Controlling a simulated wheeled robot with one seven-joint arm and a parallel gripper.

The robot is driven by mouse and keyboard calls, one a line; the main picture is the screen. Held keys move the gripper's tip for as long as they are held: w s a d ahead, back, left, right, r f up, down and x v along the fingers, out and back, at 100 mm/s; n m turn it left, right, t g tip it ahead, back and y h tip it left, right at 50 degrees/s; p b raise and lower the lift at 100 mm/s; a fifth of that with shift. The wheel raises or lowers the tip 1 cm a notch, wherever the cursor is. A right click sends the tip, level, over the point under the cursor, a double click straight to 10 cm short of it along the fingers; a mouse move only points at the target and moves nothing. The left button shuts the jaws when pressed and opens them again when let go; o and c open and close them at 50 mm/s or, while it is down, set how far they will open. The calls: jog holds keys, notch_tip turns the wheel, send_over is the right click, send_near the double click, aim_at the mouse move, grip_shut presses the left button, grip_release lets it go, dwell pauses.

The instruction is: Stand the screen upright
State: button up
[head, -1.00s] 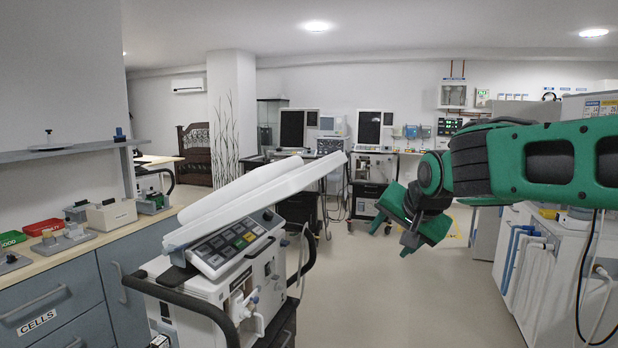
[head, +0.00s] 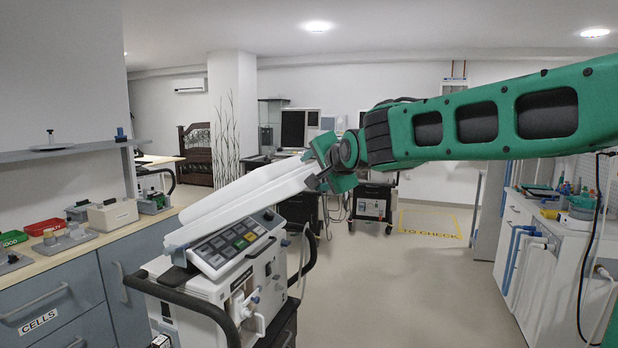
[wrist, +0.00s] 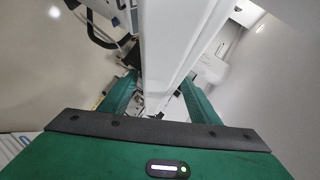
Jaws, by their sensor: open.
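The screen (head: 245,202) is a white slab tilted low over the keypad of the nearest ventilator (head: 240,275), its far end raised toward the right. Its face is turned away from me or hidden. My gripper (head: 325,175) is at the raised right end of the screen. In the wrist view the white edge of the screen (wrist: 170,50) runs between the two green fingers of my gripper (wrist: 160,100). The jaws are open around the edge; I cannot tell whether either finger touches it.
A counter with drawers (head: 60,290) stands at the left, with a beige box (head: 112,214) on it. More ventilators stand along the back wall. A white cabinet with blue pipes (head: 535,250) stands at the right. The floor (head: 400,290) between is clear.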

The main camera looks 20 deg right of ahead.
jog(key=shift+x, duration=1.35)
